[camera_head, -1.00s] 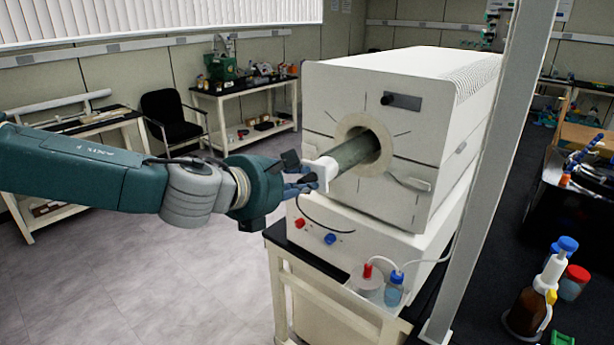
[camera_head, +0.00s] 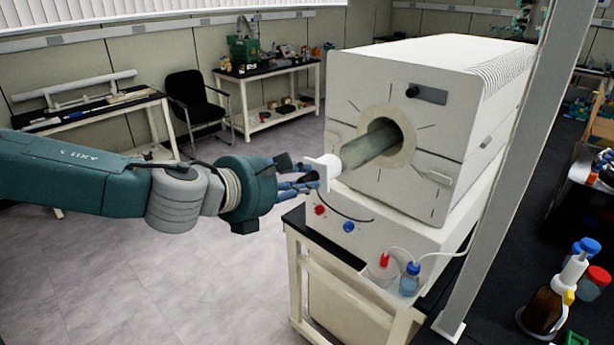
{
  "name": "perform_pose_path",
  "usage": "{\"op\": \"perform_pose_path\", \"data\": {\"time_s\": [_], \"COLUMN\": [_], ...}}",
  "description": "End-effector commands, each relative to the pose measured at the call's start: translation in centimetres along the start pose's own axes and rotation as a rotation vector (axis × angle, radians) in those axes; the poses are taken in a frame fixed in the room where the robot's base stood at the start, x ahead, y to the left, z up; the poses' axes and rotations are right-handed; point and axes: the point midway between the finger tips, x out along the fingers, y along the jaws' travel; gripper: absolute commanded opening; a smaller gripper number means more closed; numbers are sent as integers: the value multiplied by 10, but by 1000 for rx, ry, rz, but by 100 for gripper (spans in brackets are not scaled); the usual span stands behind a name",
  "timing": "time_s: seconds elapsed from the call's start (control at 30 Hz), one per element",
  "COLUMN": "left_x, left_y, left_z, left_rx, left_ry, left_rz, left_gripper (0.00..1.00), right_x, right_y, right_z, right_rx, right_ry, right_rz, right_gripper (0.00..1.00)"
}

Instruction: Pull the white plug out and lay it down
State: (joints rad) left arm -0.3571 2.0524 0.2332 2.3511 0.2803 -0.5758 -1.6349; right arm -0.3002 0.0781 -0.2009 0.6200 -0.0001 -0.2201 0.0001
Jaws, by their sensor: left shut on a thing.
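The white plug (camera_head: 327,170) is at the near end of the grey-green tube (camera_head: 369,148), its square flange facing my gripper. A white part of it reaches back to the tube's mouth; I cannot tell how much of it is still inside. The tube sticks out of the round opening in the front of the white furnace-like machine (camera_head: 440,130). My left gripper (camera_head: 306,179) comes from the left and is shut on the plug's outer side. Its fingers partly hide the part they grip. My right gripper is not in view.
The machine stands on a black-topped bench (camera_head: 365,268) with a red-capped vessel (camera_head: 383,270) and a blue-capped bottle (camera_head: 410,279) at its front. A post (camera_head: 505,170) rises at right. A brown bottle (camera_head: 541,310) stands at lower right. Open floor lies below my left arm.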

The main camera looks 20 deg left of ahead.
Motion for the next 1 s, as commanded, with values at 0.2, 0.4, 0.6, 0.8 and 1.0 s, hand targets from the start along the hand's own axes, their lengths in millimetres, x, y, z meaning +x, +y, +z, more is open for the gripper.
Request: {"op": "perform_pose_path", "data": {"time_s": [0.2, 0.4, 0.6, 0.8, 1.0], "left_x": [-9, -16, -19, -19, -17], "left_y": [22, 40, 49, 49, 35], "left_z": [-3, -9, -18, -21, -15], "left_rx": [-4, -4, -2, 0, 20], "left_ry": [-2, -2, -1, 0, -10], "left_rz": [4, 3, 1, 0, -43], "left_gripper": [0, 0, 0, 0, 0], "right_x": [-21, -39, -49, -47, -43], "right_y": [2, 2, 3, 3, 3], "right_z": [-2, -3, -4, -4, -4], "right_rx": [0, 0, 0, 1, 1], "right_ry": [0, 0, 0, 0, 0], "right_rz": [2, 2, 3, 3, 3], "right_gripper": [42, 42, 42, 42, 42]}}
